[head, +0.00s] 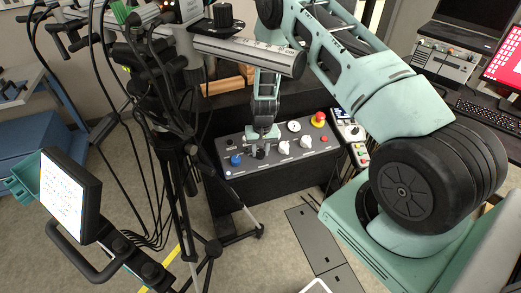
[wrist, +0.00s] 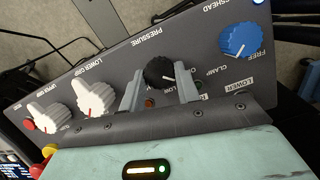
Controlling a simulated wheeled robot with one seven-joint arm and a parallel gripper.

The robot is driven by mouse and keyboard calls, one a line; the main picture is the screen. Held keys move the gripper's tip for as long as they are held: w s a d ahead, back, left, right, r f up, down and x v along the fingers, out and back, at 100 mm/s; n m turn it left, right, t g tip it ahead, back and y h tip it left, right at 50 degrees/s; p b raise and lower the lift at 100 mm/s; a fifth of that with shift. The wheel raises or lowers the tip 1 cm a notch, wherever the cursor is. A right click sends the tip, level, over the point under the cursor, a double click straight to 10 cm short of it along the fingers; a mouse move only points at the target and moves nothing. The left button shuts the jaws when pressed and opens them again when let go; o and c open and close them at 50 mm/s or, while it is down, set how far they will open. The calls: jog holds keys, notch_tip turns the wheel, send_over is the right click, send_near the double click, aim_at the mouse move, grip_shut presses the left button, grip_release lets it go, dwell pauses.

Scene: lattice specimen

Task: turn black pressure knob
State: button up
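The black pressure knob (wrist: 158,72) sits on the dark grey control panel (wrist: 115,50), under the upside-down word PRESSURE in the wrist view. It also shows small in the head view (head: 262,152), just below my gripper (head: 264,134). In the wrist view my gripper (wrist: 160,80) has its two grey fingers apart, one on each side of the black knob. The fingers look open around the knob; I cannot tell whether either touches it. The knob's near side is partly hidden by the gripper.
A blue knob (wrist: 240,41) is to the right of the black knob in the wrist view, and white knobs (wrist: 93,97) are to the left. A red mushroom button (head: 318,119) stands at the panel's back right. A tripod (head: 185,150) with cables stands left of the panel.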

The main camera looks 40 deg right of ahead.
jog(key=shift+m+b, duration=0.3)
jog(key=shift+b, duration=0.1)
jog(key=m+b, duration=0.3)
jog(key=shift+d+f+m+t+y, duration=0.15)
jog(key=shift+m+t+y, duration=0.15)
jog(key=shift+y, duration=0.1)
jog(key=m+b, duration=0.1)
jog(key=m, duration=0.1)
jog(key=m+t+b, duration=0.1)
jog(key=m+b, duration=0.1)
jog(key=m, duration=0.1)
jog(key=shift+s+y, duration=0.2)
jog(key=shift+y, duration=0.1)
jog(key=shift+m+b, duration=0.3)
jog(key=o, duration=1)
jog(key=v, duration=0.6)
jog(key=b+v, duration=0.1)
jog(key=v, duration=1)
jog(key=shift+s+d+r, duration=0.15)
jog(key=shift+s+r, duration=0.15)
jog(key=shift+s, duration=0.05)
